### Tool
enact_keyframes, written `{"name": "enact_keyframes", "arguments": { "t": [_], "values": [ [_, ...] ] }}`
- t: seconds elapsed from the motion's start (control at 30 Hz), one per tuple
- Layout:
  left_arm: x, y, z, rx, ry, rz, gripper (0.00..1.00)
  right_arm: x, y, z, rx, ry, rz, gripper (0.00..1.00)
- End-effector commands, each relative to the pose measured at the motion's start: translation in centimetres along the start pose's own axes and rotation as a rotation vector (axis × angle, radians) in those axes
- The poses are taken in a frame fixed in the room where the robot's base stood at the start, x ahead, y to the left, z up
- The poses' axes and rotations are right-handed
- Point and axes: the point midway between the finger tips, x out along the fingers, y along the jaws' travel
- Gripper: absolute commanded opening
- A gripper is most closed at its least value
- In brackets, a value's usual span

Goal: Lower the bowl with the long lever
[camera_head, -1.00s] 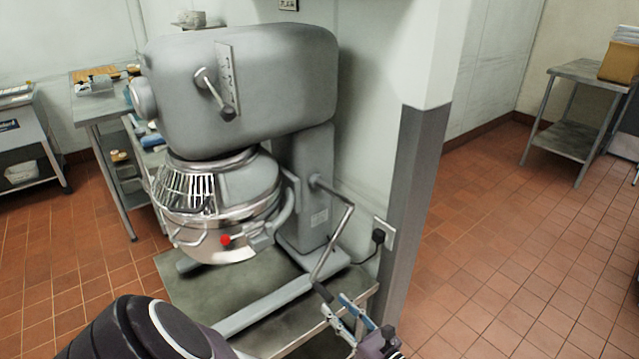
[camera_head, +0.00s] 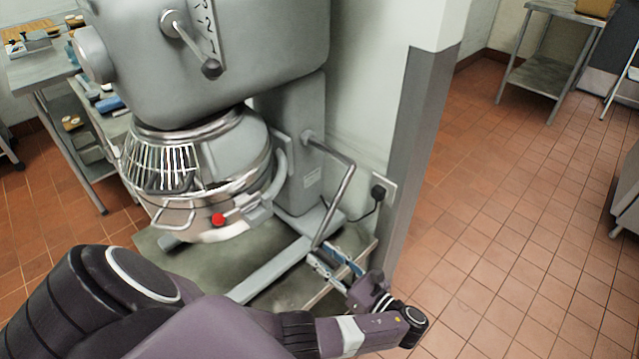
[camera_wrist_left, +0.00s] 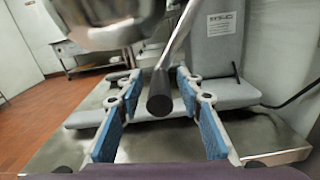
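The big grey mixer (camera_head: 215,60) stands on a metal table. Its steel bowl (camera_head: 205,232) hangs under the head, above the base. The long lever (camera_head: 338,195) comes out of the side of the mixer's column, bends and slants down toward my left gripper. In the left wrist view the lever's black grip (camera_wrist_left: 160,94) points at the camera, between the two blue-padded fingers. My left gripper (camera_head: 336,264) is open, its fingers (camera_wrist_left: 160,112) on either side of the grip with gaps showing. The grip's end is partly hidden by the gripper in the head view. My right gripper is not in view.
The metal table (camera_head: 150,242) under the mixer is low, with its edge below my left gripper. A wall post (camera_head: 415,150) and a plug (camera_head: 379,192) with a cable are just right of the lever. Open tiled floor (camera_head: 500,240) lies to the right.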

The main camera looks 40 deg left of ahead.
Motion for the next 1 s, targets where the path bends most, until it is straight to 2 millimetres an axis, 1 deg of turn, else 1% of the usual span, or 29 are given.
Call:
{"name": "enact_keyframes", "arguments": {
  "t": [0.17,0.47,0.8,1.0],
  "values": [
    [-0.02,0.0,0.0,0.0,0.0,0.0,0.34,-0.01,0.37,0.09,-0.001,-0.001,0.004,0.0],
    [0.01,0.0,-0.01,0.0,0.0,0.0,0.01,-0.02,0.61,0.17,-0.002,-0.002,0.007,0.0],
    [0.04,0.02,0.03,0.001,0.0,0.0,0.0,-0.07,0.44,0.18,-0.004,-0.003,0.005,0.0],
    [0.05,0.49,0.47,0.02,-0.001,0.002,0.0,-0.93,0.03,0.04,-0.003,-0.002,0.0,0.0]
  ]
}}
